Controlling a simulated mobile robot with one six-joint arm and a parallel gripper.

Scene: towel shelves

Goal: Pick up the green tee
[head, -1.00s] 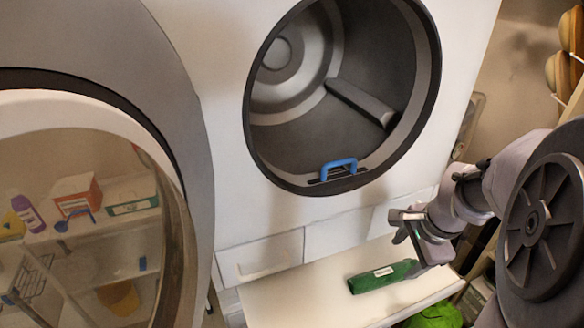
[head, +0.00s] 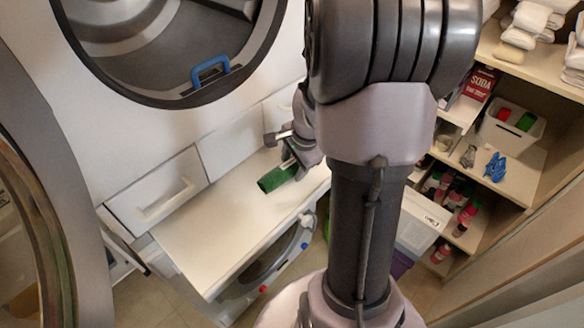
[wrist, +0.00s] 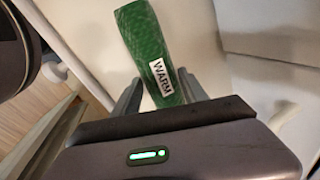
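The green tee (head: 278,178) is a narrow green bundle over the white top (head: 215,215) below the round drum opening. In the wrist view the tee (wrist: 145,45) has a white label reading "WARM" and extends away from my gripper. My gripper (head: 287,158) is at its upper right end in the head view. In the wrist view the two fingers of my gripper (wrist: 160,82) lie along both sides of the tee, which fills the gap between them. I cannot tell whether the tee touches the surface below.
The open drum with a blue handle (head: 210,72) is behind at the upper left. Its round door (head: 50,200) stands open at the left. Shelves with a red soda box (head: 480,82), a white bin (head: 510,128) and folded towels (head: 525,25) are at the right.

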